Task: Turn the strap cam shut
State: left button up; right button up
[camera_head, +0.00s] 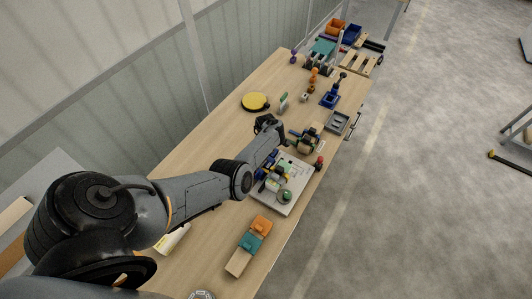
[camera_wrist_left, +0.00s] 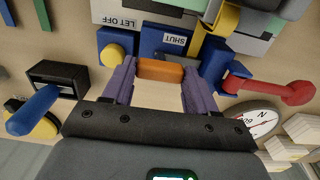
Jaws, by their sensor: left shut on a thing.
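The purple-fingered left gripper (camera_wrist_left: 160,70) is shut on an orange bar (camera_wrist_left: 160,69), which spans the gap between its fingertips in the wrist view. The bar appears to be the strap cam's handle. Just beyond it is a blue block labelled SHUT (camera_wrist_left: 168,45), printed upside down. A LET OFF label (camera_wrist_left: 121,17) lies beyond and to its left. A yellow strap-like piece (camera_wrist_left: 201,30) rises beside the SHUT block. In the head view, my left arm reaches over the bench and hides the fingertips and the bar. My right gripper is not in view.
Close to the fingers are a yellow knob (camera_wrist_left: 113,54) at left and a red lever (camera_wrist_left: 285,92) at right. A black box (camera_wrist_left: 60,78) with a blue handle and a round dial (camera_wrist_left: 252,122) flank them. The wooden bench (camera_head: 190,150) holds other fixtures.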

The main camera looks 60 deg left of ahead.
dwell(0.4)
pick_arm(q)
jog(key=o, duration=1.1)
jog(key=shift+c, duration=0.2)
notch_tip(320, 180, up, 11)
jog(key=p, duration=0.3)
jog(key=shift+p, duration=0.3)
jog(key=shift+f, duration=0.1)
